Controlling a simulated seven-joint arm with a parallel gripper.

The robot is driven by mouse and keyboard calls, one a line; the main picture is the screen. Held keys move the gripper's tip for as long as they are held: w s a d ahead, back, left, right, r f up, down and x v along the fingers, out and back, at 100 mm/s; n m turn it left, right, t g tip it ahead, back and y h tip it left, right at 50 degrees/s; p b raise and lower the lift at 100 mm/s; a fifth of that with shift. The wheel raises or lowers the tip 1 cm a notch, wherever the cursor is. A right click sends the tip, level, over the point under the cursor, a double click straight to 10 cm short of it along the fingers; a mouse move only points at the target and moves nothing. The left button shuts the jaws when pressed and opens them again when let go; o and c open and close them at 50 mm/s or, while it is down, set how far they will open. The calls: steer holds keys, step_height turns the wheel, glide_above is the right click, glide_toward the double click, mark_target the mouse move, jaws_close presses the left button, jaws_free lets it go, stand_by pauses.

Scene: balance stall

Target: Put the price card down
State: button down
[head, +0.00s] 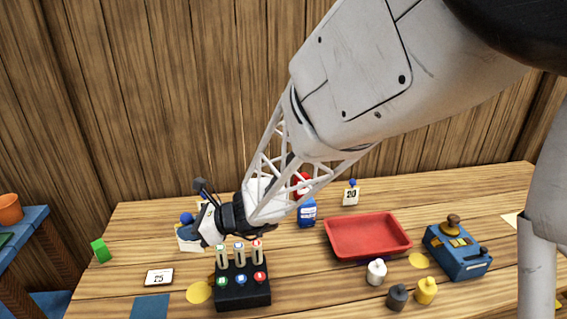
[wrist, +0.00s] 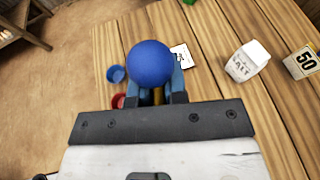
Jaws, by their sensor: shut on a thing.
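My gripper (head: 200,228) is at the left part of the table, behind the black rack. It is shut on a price card whose round blue knob (head: 187,218) shows beside the fingers. The pale face of the held price card (head: 186,242) shows partly below the knob, and its number cannot be read. In the wrist view the blue knob (wrist: 150,63) sits at the fingers (wrist: 158,94) and hides what is under it. I cannot tell whether the card touches the table.
A flat card marked 25 (head: 158,277) lies in front. The black rack (head: 242,292), red tray (head: 367,238), blue device (head: 457,252) and several small weights stand rightward. A card marked 20 (head: 351,197) stands behind.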

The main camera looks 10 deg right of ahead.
steer(key=w+d+m+t+h, duration=0.1)
steer(key=w+d+m+t, duration=0.1)
steer(key=w+d, duration=1.25)
steer(key=w+d+m+t+h, duration=0.1)
steer(key=w+d+m+t, duration=0.1)
steer(key=w+d, duration=1.25)
steer(key=w+d+f+m+t+h, duration=0.2)
steer(key=d+m, duration=0.1)
steer(key=d, duration=3.8)
steer(key=f, duration=0.4)
steer(key=shift+a+f, duration=0.2)
steer(key=shift+f, duration=0.2)
steer(key=shift+f, duration=0.15)
steer(key=shift+f, duration=2.95)
